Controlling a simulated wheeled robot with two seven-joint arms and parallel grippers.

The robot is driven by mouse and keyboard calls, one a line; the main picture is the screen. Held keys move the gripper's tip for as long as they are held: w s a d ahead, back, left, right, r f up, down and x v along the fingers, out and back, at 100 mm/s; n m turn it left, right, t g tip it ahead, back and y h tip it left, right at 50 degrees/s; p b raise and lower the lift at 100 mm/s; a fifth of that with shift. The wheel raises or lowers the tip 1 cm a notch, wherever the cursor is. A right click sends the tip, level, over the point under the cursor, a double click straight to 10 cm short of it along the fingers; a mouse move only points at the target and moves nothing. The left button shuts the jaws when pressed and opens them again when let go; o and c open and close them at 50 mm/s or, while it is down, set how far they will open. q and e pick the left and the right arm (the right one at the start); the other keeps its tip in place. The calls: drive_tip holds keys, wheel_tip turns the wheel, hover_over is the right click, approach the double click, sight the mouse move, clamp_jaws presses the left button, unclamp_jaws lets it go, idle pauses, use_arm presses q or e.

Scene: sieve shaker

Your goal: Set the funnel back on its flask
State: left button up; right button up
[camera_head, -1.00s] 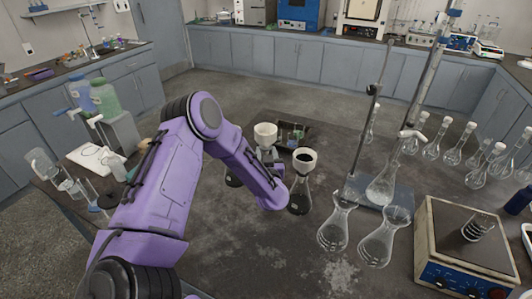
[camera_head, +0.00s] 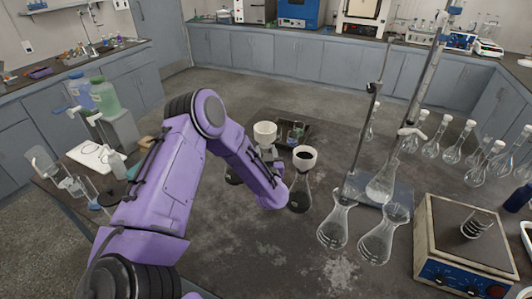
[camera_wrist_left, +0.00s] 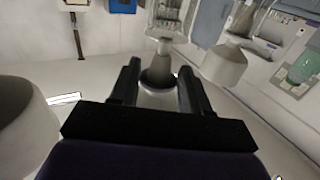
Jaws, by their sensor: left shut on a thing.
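A white funnel (camera_head: 265,132) stands upright above my left gripper (camera_head: 268,153). The gripper is shut on it, partly hidden by my purple forearm. In the left wrist view the two dark fingers (camera_wrist_left: 160,85) close on a pale part with a dark ring. A second white funnel (camera_head: 304,158) with dark contents sits on a conical flask (camera_head: 300,192) right of the gripper. Another flask with a dark base (camera_head: 233,177) is mostly hidden behind my arm, left of the gripper. My right gripper is out of view.
A dark tray (camera_head: 291,133) lies behind the funnels. Empty glass flasks (camera_head: 335,226) and a stand with a metal rod (camera_head: 362,130) are to the right. A hotplate (camera_head: 462,240) stands at front right. The front middle of the table is clear.

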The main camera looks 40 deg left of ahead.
use_arm(q)
drive_tip(key=shift+f, duration=0.2)
idle(0.3)
drive_tip(key=shift+f+b, duration=1.1)
drive_tip(key=shift+f, duration=0.15)
drive_tip(key=shift+f+b, duration=0.55)
drive_tip(key=shift+f, duration=0.15)
drive_tip(key=shift+f, duration=0.25)
idle(0.7)
drive_tip(key=o, duration=1.2)
